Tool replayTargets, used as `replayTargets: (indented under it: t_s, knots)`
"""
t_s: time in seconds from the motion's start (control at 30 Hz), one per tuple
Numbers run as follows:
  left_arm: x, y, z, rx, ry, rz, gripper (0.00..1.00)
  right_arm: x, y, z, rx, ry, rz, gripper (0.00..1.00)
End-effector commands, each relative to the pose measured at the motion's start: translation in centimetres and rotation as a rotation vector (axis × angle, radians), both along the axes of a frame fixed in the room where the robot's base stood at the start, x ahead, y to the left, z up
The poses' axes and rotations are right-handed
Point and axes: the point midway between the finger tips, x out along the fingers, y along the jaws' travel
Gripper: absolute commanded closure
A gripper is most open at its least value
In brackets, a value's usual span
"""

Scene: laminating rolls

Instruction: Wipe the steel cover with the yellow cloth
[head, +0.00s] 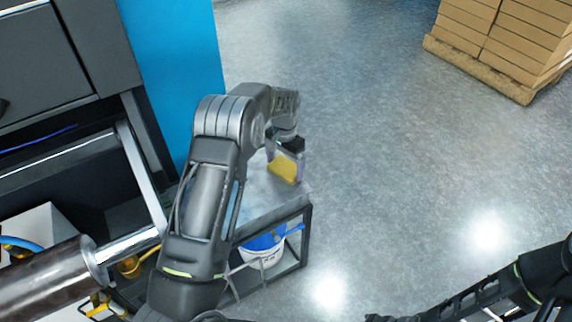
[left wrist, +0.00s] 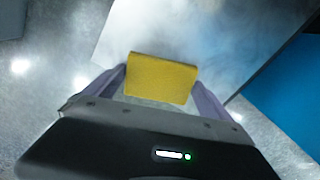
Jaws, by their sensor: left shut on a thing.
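The yellow cloth (head: 283,168) is a small folded pad held between the fingers of my left gripper (head: 286,160). In the left wrist view the cloth (left wrist: 162,78) sits between the two purple fingers of the left gripper (left wrist: 160,85), which is shut on it. The steel cover (head: 272,204) is a flat grey top on a dark frame under my left arm; its surface also shows in the left wrist view (left wrist: 205,32), smudged with pale haze. The cloth is over the cover's far part; I cannot tell whether it touches. My right arm shows at the lower right, its fingertips not clear.
A white bucket (head: 262,255) with a blue cloth stands on the frame's lower shelf. A metal roller (head: 50,280) and the dark machine (head: 60,60) with a blue panel (head: 175,65) are at left. Boxes (head: 505,35) on a pallet stand at far right. The floor between is clear.

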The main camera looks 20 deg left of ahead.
Motion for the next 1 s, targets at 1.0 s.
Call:
replayTargets:
  t_s: [1.0]
  knots:
    - [-3.5, 2.7, -0.2, 0.003, 0.006, 0.007, 0.38, 0.0, 0.0, 0.7, 0.000, 0.000, 0.000, 0.64]
